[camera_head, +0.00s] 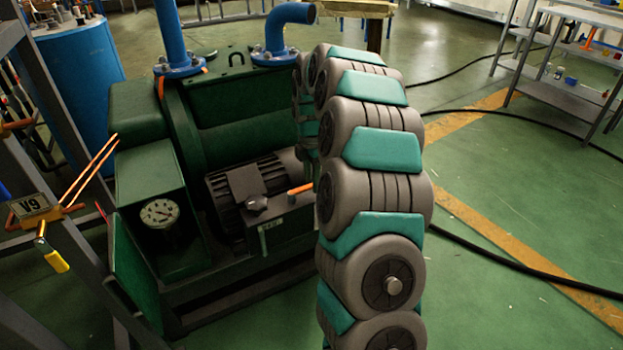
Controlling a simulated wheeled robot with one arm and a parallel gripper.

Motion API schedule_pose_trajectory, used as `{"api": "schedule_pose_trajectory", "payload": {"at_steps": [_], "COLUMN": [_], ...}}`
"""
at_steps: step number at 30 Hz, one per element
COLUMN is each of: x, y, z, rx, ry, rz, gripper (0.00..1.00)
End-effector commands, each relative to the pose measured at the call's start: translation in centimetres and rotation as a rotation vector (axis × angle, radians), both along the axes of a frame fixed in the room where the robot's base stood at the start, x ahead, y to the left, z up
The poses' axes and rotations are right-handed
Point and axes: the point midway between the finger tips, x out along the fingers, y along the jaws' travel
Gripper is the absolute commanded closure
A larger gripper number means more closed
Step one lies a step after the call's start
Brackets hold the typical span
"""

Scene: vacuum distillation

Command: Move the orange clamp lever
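A small orange lever (301,188) sticks out at the top right of the grey box on the front of the green pump (235,130). It lies nearly level, and its right end is close to my grey and teal arm in the picture. It looks like the orange clamp lever, but I cannot tell for sure at this size. My arm runs from the bottom up past the pump's right side and bends away behind it. My gripper is not in view, so its hold and its distance from the lever are hidden.
Blue pipes (172,35) rise from the pump. A gauge (160,213) sits on its front left. A V9 tag (31,207) and a yellow-handled valve (54,258) are at the left frame. A black hose (500,262) crosses the mostly clear floor on the right.

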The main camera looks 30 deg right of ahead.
Motion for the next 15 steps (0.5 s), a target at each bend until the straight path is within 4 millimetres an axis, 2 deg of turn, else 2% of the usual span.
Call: {"api": "schedule_pose_trajectory", "payload": {"at_steps": [2, 11, 15], "x": [0.0, 0.0, -0.01], "y": [0.01, 0.02, 0.02], "z": [-0.01, 0.0, -0.01], "rx": [0.0, 0.0, 0.0], "ry": [0.0, 0.0, 0.001], "rz": [0.0, 0.0, 0.0], "gripper": [0.64, 0.98, 1.0]}}
